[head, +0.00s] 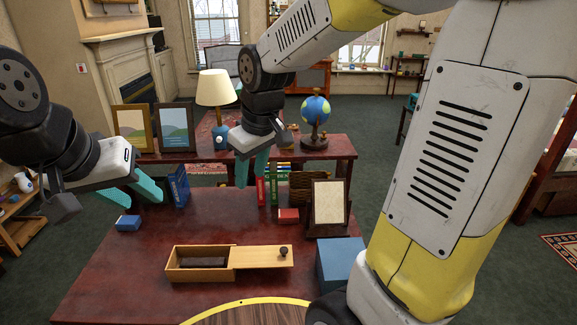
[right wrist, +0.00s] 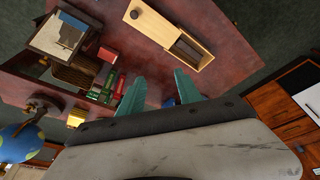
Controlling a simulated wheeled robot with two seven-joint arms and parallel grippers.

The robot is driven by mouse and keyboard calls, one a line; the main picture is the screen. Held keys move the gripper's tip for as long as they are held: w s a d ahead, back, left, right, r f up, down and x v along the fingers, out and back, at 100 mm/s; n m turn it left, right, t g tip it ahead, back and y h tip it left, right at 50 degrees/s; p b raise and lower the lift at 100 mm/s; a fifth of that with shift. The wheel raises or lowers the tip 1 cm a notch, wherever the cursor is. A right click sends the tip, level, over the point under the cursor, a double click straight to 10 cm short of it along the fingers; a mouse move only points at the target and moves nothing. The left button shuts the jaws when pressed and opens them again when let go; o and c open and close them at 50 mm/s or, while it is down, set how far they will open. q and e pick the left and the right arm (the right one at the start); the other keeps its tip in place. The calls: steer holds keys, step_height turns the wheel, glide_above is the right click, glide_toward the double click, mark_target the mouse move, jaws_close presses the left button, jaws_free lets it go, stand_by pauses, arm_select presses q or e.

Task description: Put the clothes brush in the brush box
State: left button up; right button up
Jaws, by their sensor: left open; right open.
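The brush box (head: 190,277) is a light wooden box on the dark red table, with its knobbed lid (head: 263,257) slid to the right and its left part open. A dark brown block, which looks like the clothes brush (head: 203,262), lies inside the opening. The box also shows in the right wrist view (right wrist: 158,28). My right gripper (head: 250,180) is open and empty above the table, behind the box; its teal fingers also show in the right wrist view (right wrist: 160,82). My left gripper (head: 142,195) is open and empty over the table's left side.
A small blue box (head: 128,223) and blue books (head: 178,186) are at left. A small red box (head: 288,215), a picture frame (head: 329,203) and a blue cube (head: 340,262) stand at right. A round wooden top (head: 255,314) is in front. The table left of the box is clear.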

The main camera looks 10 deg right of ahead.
steer(key=s+d+r+m+t, duration=0.1)
steer(key=s+d+r+m, duration=0.2)
steer(key=s, duration=0.3)
steer(key=s+d+r+m+t, duration=0.2)
steer(key=s+d+m, duration=0.1)
steer(key=s+d, duration=0.2)
steer(key=shift+s+d+r+m+y, duration=0.2)
steer(key=shift+s+r+m+y, duration=0.1)
steer(key=shift+s+r+m, duration=0.15)
